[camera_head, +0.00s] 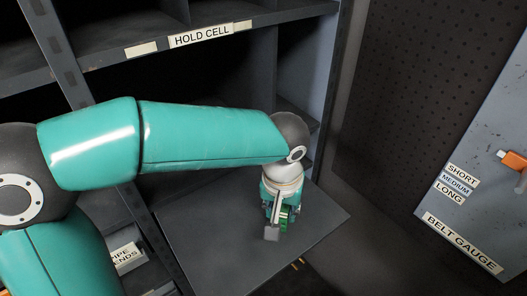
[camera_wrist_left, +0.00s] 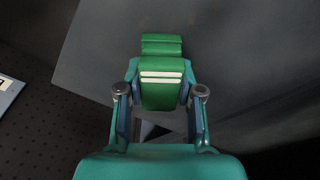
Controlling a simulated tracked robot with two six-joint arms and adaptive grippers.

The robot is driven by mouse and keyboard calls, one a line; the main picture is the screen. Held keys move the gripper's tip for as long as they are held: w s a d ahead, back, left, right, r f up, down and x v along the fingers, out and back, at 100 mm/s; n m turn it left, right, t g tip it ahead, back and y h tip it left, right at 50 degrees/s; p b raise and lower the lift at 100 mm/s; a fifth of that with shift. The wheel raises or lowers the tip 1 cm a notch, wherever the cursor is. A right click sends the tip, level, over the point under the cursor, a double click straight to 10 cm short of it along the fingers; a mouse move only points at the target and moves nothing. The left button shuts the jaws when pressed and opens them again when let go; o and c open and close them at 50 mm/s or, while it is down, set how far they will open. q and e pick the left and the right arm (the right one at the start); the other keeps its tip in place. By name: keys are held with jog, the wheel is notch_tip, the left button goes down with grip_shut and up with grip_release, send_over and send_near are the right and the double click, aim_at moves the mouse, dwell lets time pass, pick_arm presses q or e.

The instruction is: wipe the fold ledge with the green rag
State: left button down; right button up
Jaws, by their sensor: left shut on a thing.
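The fold ledge (camera_head: 200,238) is a flat dark grey shelf that juts out below the cell labelled HOLD CELL; its grey surface also fills much of the left wrist view (camera_wrist_left: 240,50). My left gripper (camera_head: 277,226) points down over the ledge, near its right part. It is shut on the green rag (camera_wrist_left: 162,88), a folded green piece with two pale stripes. In the head view only a small green part of the rag (camera_head: 284,218) shows between the fingers. I cannot tell whether the rag touches the ledge. My right gripper is not in view.
The HOLD CELL label (camera_head: 201,35) is on the shelf edge above. A grey BELT GAUGE panel (camera_head: 490,130) with an orange-tipped part (camera_head: 513,160) stands at the right. A dark perforated wall (camera_head: 430,80) is behind. A bin label (camera_head: 126,256) is at lower left.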

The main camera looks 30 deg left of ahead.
pick_arm(q)
jog(key=shift+w+d, duration=0.25)
jog(key=shift+w, duration=0.1)
notch_tip(320, 180, up, 4)
jog(key=p, duration=0.3)
jog(key=shift+s+r, duration=0.1)
jog(key=shift+s, duration=0.05)
jog(key=shift+w+r+p, duration=0.25)
jog(key=shift+r+p, duration=0.3)
jog(key=shift+r, duration=0.1)
jog(key=shift+s+r+p, duration=0.1)
jog(key=shift+r+p, duration=0.85)
jog(key=shift+r, duration=0.3)
